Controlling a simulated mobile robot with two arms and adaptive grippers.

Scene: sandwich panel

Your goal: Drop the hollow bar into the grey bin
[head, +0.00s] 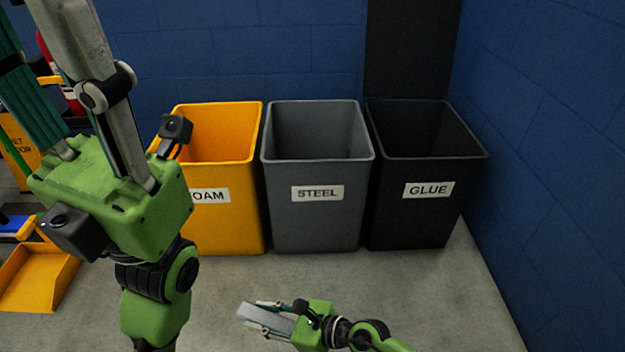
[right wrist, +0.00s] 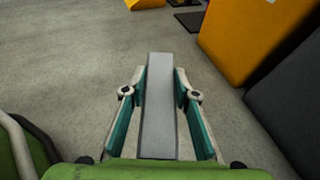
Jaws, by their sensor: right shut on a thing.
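The grey bin (head: 340,220), labelled STEEL, stands in the middle of a row of three bins against the blue wall, open at the top. My right gripper (head: 268,316) is at the bottom of the head view, in front of the bins and apart from them. It is shut on the grey hollow bar (head: 262,320). In the right wrist view the bar (right wrist: 159,110) lies lengthwise between the two fingers and points away from the palm. My left gripper is raised large at the upper left; its fingers run up to the picture's edge and their tips are out of view.
A yellow bin (head: 225,235) labelled FOAM stands left of the grey bin, and a black bin (head: 415,225) labelled GLUE stands right, near the right wall. A yellow dustpan-like object (head: 35,280) is on the floor at far left. The floor before the bins is clear.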

